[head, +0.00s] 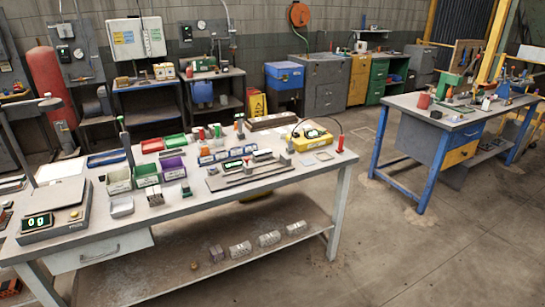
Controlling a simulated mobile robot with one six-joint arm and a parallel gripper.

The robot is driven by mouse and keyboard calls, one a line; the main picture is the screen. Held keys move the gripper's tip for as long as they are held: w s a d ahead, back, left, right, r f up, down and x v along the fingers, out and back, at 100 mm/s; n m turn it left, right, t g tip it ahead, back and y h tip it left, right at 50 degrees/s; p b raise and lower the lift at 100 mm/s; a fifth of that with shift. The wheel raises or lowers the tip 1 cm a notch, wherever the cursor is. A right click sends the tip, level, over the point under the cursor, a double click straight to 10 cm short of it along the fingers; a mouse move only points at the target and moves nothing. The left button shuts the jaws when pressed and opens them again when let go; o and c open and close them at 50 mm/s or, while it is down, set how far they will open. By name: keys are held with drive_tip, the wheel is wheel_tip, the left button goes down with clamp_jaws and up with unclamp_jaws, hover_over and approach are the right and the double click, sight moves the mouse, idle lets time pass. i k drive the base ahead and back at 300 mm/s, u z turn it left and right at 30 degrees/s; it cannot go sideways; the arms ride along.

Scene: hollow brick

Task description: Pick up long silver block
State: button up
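A long, thin grey bar (250,176) lies low on the front right part of the near workbench (300,187), on or beside a flat dark base. It looks like the long silver block, but it is too small in the picture to be sure. Small dark modules with lit displays (233,165) stand just behind it. My gripper is not in view, so I cannot see its fingers or whether it holds anything.
A scale (52,222) reading 0 g stands at the bench's left end. Colored bins, including a purple one (173,168), fill its middle. A yellow device (308,136) stands at the back right. A blue-legged bench (455,118) stands farther right, with open floor (420,250) in front.

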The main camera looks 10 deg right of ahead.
sight(260, 155)
drive_tip(key=u, duration=0.15)
drive_tip(key=i, duration=0.95)
drive_tip(key=z, duration=0.6)
drive_tip(key=k, duration=0.15)
drive_tip(key=u, duration=2.7)
